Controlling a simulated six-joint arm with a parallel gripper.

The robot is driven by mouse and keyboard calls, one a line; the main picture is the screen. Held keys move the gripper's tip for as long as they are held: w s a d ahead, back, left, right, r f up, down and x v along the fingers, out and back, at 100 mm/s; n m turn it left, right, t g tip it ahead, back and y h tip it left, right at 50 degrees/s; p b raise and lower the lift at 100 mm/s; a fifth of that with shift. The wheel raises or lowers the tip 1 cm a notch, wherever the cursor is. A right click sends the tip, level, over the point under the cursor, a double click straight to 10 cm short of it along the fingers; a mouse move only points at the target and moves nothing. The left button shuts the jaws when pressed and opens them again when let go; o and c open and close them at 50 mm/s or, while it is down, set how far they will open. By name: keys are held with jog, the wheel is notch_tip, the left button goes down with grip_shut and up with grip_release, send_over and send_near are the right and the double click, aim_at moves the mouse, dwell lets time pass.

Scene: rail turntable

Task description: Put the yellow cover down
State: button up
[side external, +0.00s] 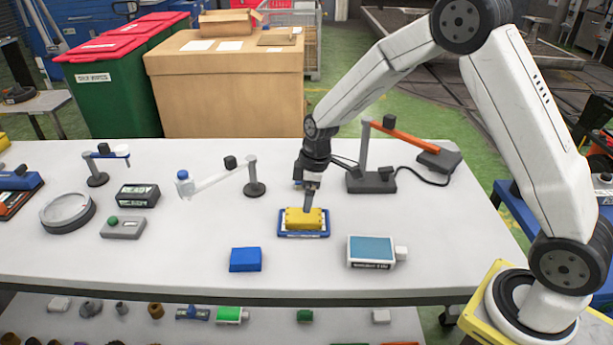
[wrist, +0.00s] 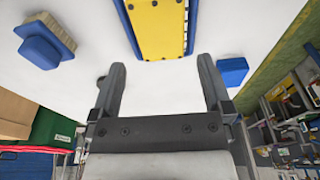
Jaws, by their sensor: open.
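The yellow cover (side external: 304,217) lies flat on a blue-edged base (side external: 303,235) on the white table. In the wrist view the yellow cover (wrist: 158,25) runs out of the top of the picture, with the blue edge of the base (wrist: 194,18) beside it. My gripper (side external: 308,205) is just above and behind the cover in the side view. In the wrist view my gripper (wrist: 161,62) is open, with nothing between its fingers, and the cover shows beyond the fingertips. Whether a finger touches the cover, I cannot tell.
A blue block (side external: 245,259) and a white device with a teal top (side external: 371,250) stand near the front edge. A jointed lamp-like stand (side external: 254,188) is left of my gripper, and an orange-armed stand (side external: 371,182) is behind it. Table between them is bare.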

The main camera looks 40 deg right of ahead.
aim_at(311, 215)
notch_tip(311, 215, up, 6)
jog(key=shift+s+d, duration=0.35)
dwell(0.5)
jog(key=s+m+t+h, duration=0.1)
jog(key=s+m, duration=0.8)
jog(key=s, duration=1)
jog(key=shift+f, duration=0.45)
